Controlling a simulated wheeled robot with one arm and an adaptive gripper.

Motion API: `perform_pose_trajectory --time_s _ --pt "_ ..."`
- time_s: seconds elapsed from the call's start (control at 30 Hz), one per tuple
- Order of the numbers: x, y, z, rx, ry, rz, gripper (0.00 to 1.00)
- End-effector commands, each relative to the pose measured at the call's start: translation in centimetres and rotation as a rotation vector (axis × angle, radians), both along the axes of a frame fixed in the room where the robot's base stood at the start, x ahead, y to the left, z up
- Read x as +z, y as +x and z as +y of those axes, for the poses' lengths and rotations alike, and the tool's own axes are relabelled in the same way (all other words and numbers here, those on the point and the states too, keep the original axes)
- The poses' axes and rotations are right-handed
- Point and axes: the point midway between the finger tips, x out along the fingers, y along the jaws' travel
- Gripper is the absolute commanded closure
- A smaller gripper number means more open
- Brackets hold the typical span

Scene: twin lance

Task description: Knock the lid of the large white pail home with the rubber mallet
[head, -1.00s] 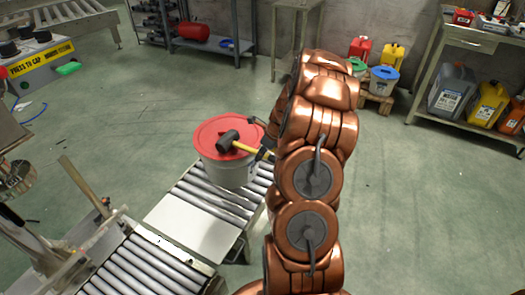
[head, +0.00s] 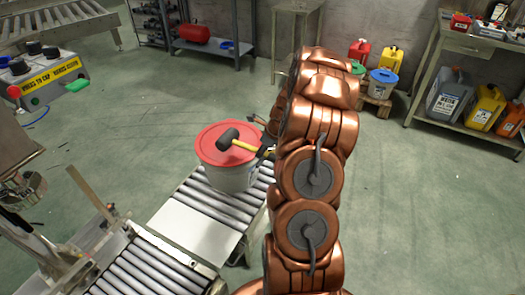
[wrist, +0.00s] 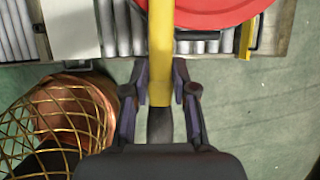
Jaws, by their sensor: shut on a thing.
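The large white pail (head: 231,177) stands upright on the roller conveyor, with its red lid (head: 212,146) on top. The lid also shows at the top of the wrist view (wrist: 215,10). The rubber mallet (head: 229,138) has a black head and a yellow handle, and its head appears over the lid. I cannot tell whether the head touches the lid. My gripper (wrist: 160,98) is shut on the mallet's yellow handle (wrist: 160,50), to the right of the pail in the head view. The gripper is mostly hidden behind my arm there.
The roller conveyor (head: 140,268) runs to the lower left, with a pale plate (head: 192,230) beside the pail. A control box (head: 45,75) stands at left. A small pail with a blue lid (head: 382,82) and cans stand at the back. The floor between is clear.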

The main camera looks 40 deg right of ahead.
Motion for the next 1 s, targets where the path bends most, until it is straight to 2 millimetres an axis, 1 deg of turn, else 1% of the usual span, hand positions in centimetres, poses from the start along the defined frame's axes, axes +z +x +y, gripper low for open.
perform_pose_trajectory --time_s 0.6,0.7,1.0 --pt "4.8 0.0 0.0 -0.001 -0.001 -0.002 1.0" --pt "5.0 0.0 0.0 0.0 -0.001 -0.001 1.0" --pt "4.9 0.1 0.0 0.005 -0.001 -0.001 1.0"
